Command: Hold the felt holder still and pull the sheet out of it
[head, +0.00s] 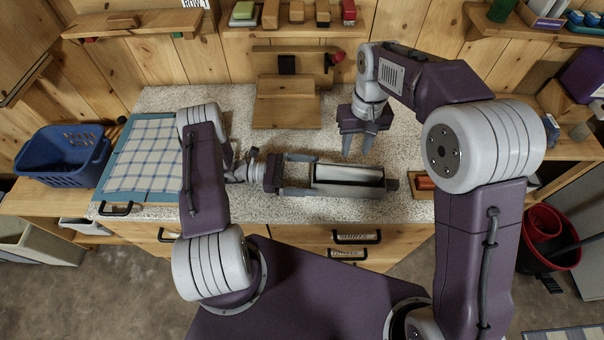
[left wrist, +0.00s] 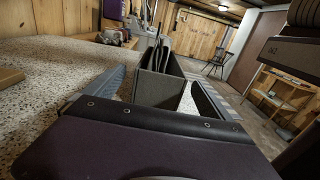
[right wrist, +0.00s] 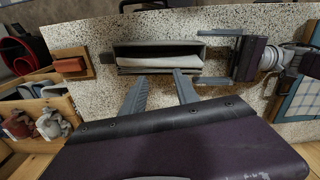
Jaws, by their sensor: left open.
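The grey felt holder (head: 349,189) lies lengthwise on the speckled counter, with a pale sheet (head: 347,172) inside it. In the right wrist view the holder (right wrist: 158,50) is a long open trough, and the sheet (right wrist: 160,61) shows along it. My left gripper (head: 299,175) is open at the holder's left end, one finger on the far side and one on the near side. In the left wrist view the holder (left wrist: 155,88) stands between its fingers; contact cannot be told. My right gripper (head: 357,150) is open and empty, pointing down just behind the holder.
A wooden stand (head: 287,110) is at the back of the counter. A checked cloth on a blue board (head: 142,155) and a blue basket (head: 62,155) are at left. A small red-brown block (head: 425,183) lies right of the holder. Counter behind the holder is partly clear.

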